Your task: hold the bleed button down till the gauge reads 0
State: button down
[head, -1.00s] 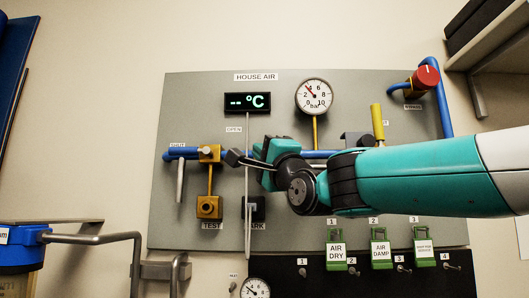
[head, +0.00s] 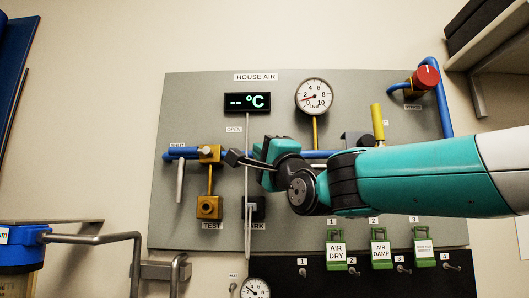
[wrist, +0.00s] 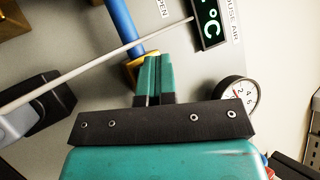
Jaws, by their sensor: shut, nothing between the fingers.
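The round white dial gauge (head: 314,96) is at the top of the grey panel; its red needle points left and a little down, low on the scale, near 1. It also shows in the wrist view (wrist: 238,95). My gripper (wrist: 155,65) is shut with nothing between its fingers. Its fingertips point at the panel over a yellow fitting (wrist: 137,65) on the blue pipe. The bleed button itself is not visible; the fingers and hand hide that spot. In the head view my gripper (head: 266,150) is partly hidden by my wrist, and I cannot see contact.
The display (head: 247,103) reads "-- °C". A yellow test fitting (head: 209,206) is at lower left, a red knob (head: 426,78) at upper right. Green tags (head: 336,250) hang below.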

dwell(0.4)
jog(key=shift+s+b, duration=0.75)
jog(key=shift+s, duration=0.05)
jog(key=shift+s+a+b, duration=0.1)
jog(key=shift+s+b, duration=1.75)
jog(key=shift+s, duration=0.7)
